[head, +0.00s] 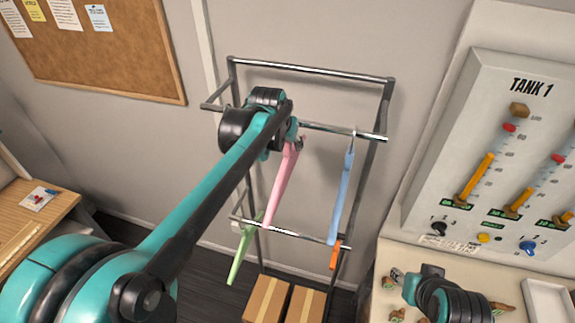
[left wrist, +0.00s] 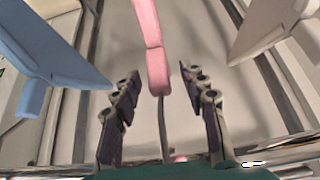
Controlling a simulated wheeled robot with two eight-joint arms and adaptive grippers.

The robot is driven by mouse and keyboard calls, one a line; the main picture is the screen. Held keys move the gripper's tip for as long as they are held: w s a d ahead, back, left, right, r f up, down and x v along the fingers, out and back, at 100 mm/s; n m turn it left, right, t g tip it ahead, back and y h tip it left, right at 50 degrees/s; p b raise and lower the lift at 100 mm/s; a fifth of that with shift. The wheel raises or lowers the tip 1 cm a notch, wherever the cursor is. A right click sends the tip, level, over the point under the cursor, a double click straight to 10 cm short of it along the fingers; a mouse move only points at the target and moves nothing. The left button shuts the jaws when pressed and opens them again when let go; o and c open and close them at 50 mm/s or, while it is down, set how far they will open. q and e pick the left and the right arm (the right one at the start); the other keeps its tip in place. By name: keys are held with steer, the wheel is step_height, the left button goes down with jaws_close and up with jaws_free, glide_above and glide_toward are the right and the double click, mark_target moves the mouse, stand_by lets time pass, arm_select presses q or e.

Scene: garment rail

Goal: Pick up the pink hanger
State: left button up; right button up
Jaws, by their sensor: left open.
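The pink hanger (head: 282,185) hangs from the upper rail, to the left of the blue hanger (head: 341,195). My left gripper (head: 297,142) is at the top of the pink hanger, partly hidden by my arm in the head view. In the left wrist view the left gripper (left wrist: 159,78) is open. The pink hanger (left wrist: 158,70) and its thin hook are between the fingers, with a visible gap on both sides. The end of my right arm (head: 440,293) is low at the right; its fingers cannot be made out.
The metal rack (head: 310,70) stands against the wall. Green (head: 243,252) and orange (head: 335,256) hangers are on its lower bar, with cardboard boxes (head: 267,300) below. A blue hanger (left wrist: 50,55) and a white hanger (left wrist: 268,28) flank the left gripper. A TANK 1 panel (head: 530,125) stands right.

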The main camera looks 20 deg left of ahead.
arm_select(q)
jaws_close()
steer(key=shift+r, duration=0.2)
